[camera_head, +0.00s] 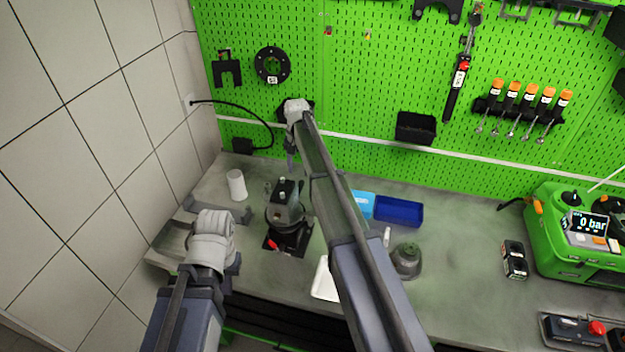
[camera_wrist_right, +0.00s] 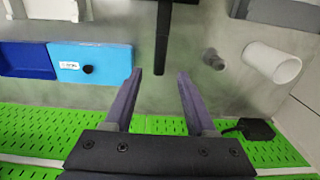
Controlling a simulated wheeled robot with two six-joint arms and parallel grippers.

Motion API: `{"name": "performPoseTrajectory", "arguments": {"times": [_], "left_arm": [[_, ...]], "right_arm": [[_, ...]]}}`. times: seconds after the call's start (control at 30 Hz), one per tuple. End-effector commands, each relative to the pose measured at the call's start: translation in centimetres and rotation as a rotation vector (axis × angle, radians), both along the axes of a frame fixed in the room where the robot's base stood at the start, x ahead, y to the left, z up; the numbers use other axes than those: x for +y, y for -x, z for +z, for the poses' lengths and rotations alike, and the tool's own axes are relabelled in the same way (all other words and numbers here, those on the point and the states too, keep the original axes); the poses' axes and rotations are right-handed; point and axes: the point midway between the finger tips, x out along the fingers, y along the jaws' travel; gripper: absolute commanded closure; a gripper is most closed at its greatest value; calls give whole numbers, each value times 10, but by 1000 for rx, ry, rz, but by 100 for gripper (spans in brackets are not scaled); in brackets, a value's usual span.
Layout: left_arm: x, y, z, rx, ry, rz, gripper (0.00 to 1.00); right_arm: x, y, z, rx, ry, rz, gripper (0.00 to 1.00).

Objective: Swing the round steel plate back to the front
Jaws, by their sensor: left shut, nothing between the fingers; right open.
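The pump fixture (camera_head: 287,212) stands on a black base on the bench, left of centre in the head view. Its round grey body has dark parts on top and a red handle at the lower front. I cannot clearly tell the round steel plate apart from this body. My right gripper (camera_head: 291,157) is behind and above the fixture, pointing down. In the right wrist view it (camera_wrist_right: 160,85) is open and empty, with a black bar (camera_wrist_right: 162,38) beyond the gap between its fingers. My left gripper (camera_head: 233,267) is left of the fixture, shut and empty, mostly hidden by its wrist.
A white cup (camera_head: 236,185) stands left of the fixture, and blue bins (camera_head: 398,211) stand to the right. A grey round part (camera_head: 407,260) sits on the bench. The green pegboard (camera_head: 350,80) rises close behind my right gripper. A tiled wall bounds the left.

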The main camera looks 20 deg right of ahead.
Motion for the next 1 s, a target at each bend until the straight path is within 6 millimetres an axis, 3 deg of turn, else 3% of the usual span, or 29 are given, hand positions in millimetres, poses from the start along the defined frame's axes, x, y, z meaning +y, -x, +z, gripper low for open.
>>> {"name": "performPoseTrajectory", "arguments": {"times": [0.37, 1.0], "left_arm": [[0, 0, -7, 0, 0, -1, 100], [1, 0, -76, 1, -2, -15, 100]], "right_arm": [[1, 0, -7, 0, 0, 1, 44], [1, 0, -76, 0, 0, 1, 44]]}}
